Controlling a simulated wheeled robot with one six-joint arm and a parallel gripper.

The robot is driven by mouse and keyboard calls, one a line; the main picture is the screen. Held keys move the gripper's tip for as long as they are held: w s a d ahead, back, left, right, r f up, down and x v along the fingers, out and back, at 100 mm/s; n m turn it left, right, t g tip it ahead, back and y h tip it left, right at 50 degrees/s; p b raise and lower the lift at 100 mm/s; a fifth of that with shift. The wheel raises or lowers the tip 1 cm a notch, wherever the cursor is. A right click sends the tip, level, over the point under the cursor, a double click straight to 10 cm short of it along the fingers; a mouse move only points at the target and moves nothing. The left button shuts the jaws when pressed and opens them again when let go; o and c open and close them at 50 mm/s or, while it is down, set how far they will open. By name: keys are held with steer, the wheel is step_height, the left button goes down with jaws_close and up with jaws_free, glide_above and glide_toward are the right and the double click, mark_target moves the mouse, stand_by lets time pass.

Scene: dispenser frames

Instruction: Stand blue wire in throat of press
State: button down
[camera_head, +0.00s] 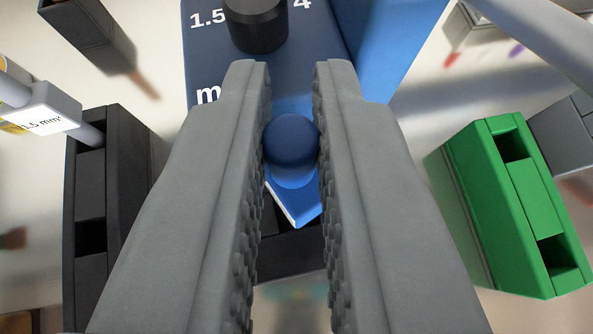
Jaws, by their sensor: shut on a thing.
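The blue wire (291,140) shows end-on as a round dark blue top between my fingers, with a lighter blue part just below it. My gripper (291,105) is shut on it, one ridged grey finger on each side. The press (225,65) appears to be the dark blue body at the top, with white markings "1.5" and "4" and a black round knob (256,22). A bright blue pointed part (300,207) lies below the wire top. The wire's lower end is hidden, and I cannot tell whether it is in the throat.
A black slotted block (90,180) stands at left beside a white label (45,118) reading about 1.5 mm². A green slotted block (530,195) stands at right, with a grey block (570,135) beyond it. Another black block (85,30) is at top left. Pale table shows between them.

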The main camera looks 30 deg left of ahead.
mark_target(293, 221)
steer(key=shift+f, duration=1.45)
steer(key=c, duration=1.5)
jaws_free()
steer(key=shift+f, duration=0.1)
steer(key=shift+s+d+r, duration=0.1)
steer(key=shift+s+r, duration=0.05)
steer(key=shift+r, duration=0.1)
steer(key=v, duration=1.1)
steer(key=shift+s+r, duration=0.15)
steer(key=shift+s, duration=0.1)
